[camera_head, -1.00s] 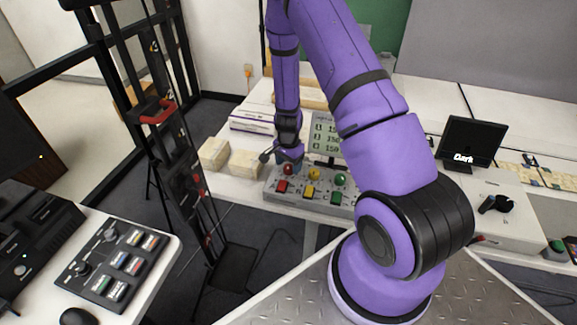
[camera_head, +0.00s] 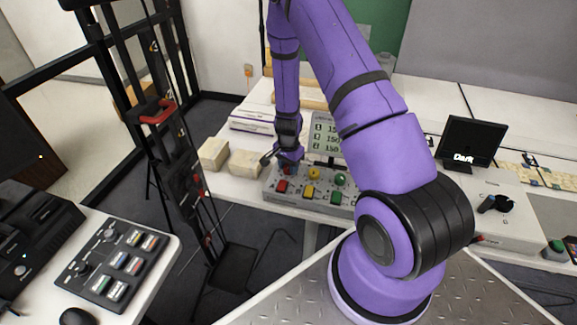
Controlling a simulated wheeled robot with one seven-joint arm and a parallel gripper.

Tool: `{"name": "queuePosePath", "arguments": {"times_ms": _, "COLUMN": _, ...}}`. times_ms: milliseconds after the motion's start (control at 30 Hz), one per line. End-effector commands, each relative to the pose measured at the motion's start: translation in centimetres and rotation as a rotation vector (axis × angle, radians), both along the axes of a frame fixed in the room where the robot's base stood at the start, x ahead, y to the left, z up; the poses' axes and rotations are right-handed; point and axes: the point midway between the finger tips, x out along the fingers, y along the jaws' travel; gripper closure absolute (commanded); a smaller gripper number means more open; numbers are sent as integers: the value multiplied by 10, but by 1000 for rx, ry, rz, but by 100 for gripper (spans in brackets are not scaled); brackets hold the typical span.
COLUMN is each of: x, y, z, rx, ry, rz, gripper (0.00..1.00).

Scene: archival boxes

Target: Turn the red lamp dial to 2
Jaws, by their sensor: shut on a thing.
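The grey control panel (camera_head: 322,200) sits on the white table, with a red button (camera_head: 282,187) at its left end. A yellow dial (camera_head: 313,173) and a green dial (camera_head: 340,180) stand to the right, over a yellow button (camera_head: 308,191) and a green button (camera_head: 335,197). A small display (camera_head: 324,132) with lines of numbers stands behind the panel; its digits are partly hidden.
Two cream blocks (camera_head: 246,163) lie left of the panel. Flat boxes (camera_head: 255,118) lie behind. A black screen reading "Dark" (camera_head: 470,142) stands on the right. Another button panel (camera_head: 118,262) is on the near left table. A black metal frame (camera_head: 178,150) rises left of the work table.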

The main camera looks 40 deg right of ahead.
Motion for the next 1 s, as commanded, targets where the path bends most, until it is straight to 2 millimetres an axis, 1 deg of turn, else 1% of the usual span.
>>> {"name": "queuePosePath", "arguments": {"times_ms": 167, "x": 0, "y": 0, "z": 0, "rx": 0, "ry": 0, "rz": 85, "gripper": 85}}
{"name": "queuePosePath", "arguments": {"times_ms": 700, "x": 0, "y": -1, "z": 0, "rx": -1, "ry": 0, "rz": 494, "gripper": 85}}
{"name": "queuePosePath", "arguments": {"times_ms": 1000, "x": 0, "y": 0, "z": 0, "rx": 0, "ry": 0, "rz": 631, "gripper": 85}}
